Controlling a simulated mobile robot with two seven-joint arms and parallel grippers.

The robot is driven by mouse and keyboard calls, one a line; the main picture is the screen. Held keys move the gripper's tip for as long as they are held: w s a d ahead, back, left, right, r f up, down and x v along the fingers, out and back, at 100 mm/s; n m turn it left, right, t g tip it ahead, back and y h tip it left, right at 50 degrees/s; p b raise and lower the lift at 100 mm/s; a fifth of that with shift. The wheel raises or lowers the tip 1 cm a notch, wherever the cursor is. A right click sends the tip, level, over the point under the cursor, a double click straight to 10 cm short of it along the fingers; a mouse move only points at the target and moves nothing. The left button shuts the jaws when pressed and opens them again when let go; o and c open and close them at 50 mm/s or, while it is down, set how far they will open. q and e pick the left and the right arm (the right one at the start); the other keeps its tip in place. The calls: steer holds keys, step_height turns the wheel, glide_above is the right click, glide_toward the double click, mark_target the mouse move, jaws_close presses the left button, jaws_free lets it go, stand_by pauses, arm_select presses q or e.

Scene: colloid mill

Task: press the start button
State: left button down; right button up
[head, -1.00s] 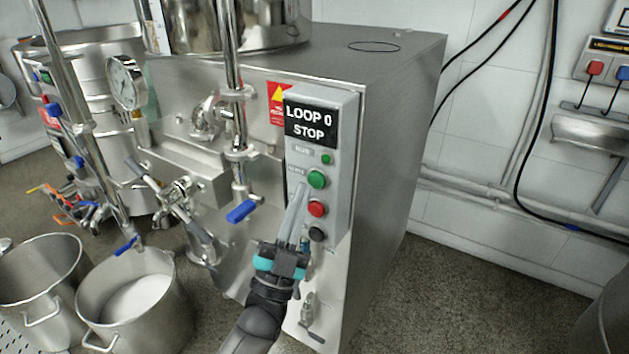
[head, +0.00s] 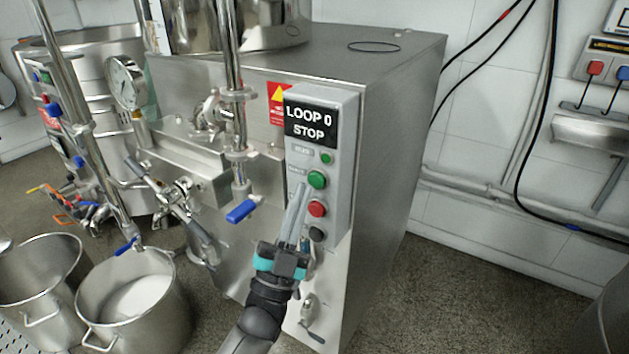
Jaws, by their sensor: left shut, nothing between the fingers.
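The control panel (head: 337,202) is a grey box on the front of the steel mill cabinet. Its black display (head: 311,123) reads "LOOP 0 STOP". Below it are a small green indicator (head: 327,158), a larger green button (head: 317,180), a red button (head: 317,209) and a black knob (head: 317,234). The larger green button looks like the start button; its label is too blurred to read. My left gripper (head: 302,190) is shut and empty, pointing up with its tips just left of and slightly below the green button. I cannot tell whether they touch the panel. My right gripper is not in view.
A blue-handled valve (head: 242,211) hangs left of the panel on a vertical pipe. Steel pots (head: 165,325) stand on the floor at lower left, one with white contents. The floor right of the cabinet (head: 400,150) is clear.

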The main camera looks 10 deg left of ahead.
arm_select(q)
steer(key=shift+w, duration=0.15)
steer(key=shift+w+d, duration=0.15)
steer(key=shift+w, duration=0.1)
stand_by(0.5)
steer(key=shift+w+d+b, duration=0.15)
steer(key=shift+w+b, duration=0.25)
steer(key=shift+w, duration=0.05)
stand_by(0.5)
steer(key=shift+s, duration=0.1)
steer(key=shift+s+a+p, duration=0.35)
steer(key=shift+s+p, duration=0.2)
steer(key=shift+s, duration=0.2)
steer(key=shift+s, duration=0.1)
